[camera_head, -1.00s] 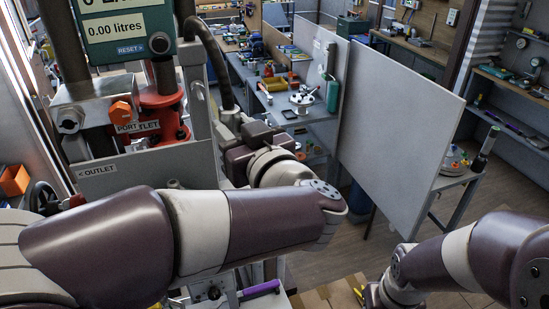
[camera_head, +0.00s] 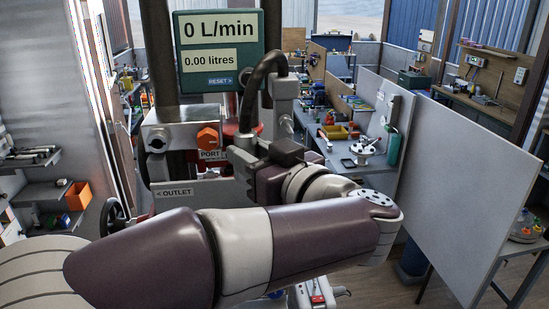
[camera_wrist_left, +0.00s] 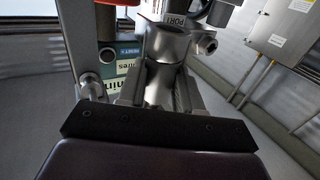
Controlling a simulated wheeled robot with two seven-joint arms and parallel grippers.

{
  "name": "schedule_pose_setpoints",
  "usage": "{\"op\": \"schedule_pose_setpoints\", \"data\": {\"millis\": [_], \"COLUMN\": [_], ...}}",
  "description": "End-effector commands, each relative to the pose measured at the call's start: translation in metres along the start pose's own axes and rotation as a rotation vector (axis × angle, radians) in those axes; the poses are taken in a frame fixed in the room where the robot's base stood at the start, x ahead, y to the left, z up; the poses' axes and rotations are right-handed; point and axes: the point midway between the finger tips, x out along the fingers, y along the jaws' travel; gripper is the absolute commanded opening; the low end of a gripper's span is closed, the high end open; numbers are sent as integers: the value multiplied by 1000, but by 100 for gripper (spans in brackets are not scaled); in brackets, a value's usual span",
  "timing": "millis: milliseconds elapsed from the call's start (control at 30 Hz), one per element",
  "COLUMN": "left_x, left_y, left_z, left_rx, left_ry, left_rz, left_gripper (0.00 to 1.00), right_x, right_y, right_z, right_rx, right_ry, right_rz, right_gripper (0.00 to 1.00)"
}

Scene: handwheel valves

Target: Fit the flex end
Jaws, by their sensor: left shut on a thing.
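The test rig has a meter (camera_head: 220,52) reading 0 L/min, and a metal block with an orange hex fitting (camera_head: 208,138). A PORT label (camera_head: 211,154) sits under that fitting. A dark flex hose (camera_head: 262,75) arches down on the rig's right side. My left gripper (camera_head: 243,160) is at the rig, right of the PORT label. My arm hides much of this contact. My right gripper is out of view.
An OUTLET plate (camera_head: 178,193) and a dark handwheel (camera_head: 113,215) are at the rig's left. A large grey panel (camera_head: 440,180) stands to the right.

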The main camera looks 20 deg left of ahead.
Motion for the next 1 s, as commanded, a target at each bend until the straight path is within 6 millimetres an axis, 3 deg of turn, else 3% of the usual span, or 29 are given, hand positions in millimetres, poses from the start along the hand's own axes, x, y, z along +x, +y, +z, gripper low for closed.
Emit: {"op": "schedule_pose_setpoints", "data": {"millis": [433, 1000], "left_x": [1, 2], "left_y": [-4, -3], "left_z": [-2, 56], "left_rx": [-1, -1], "left_ry": [0, 0], "left_rz": [-13, -12], "left_gripper": [3, 3], "right_x": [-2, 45], "right_y": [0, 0], "right_z": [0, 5], "right_rx": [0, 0], "right_ry": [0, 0], "right_rz": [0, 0], "right_gripper": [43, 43]}}
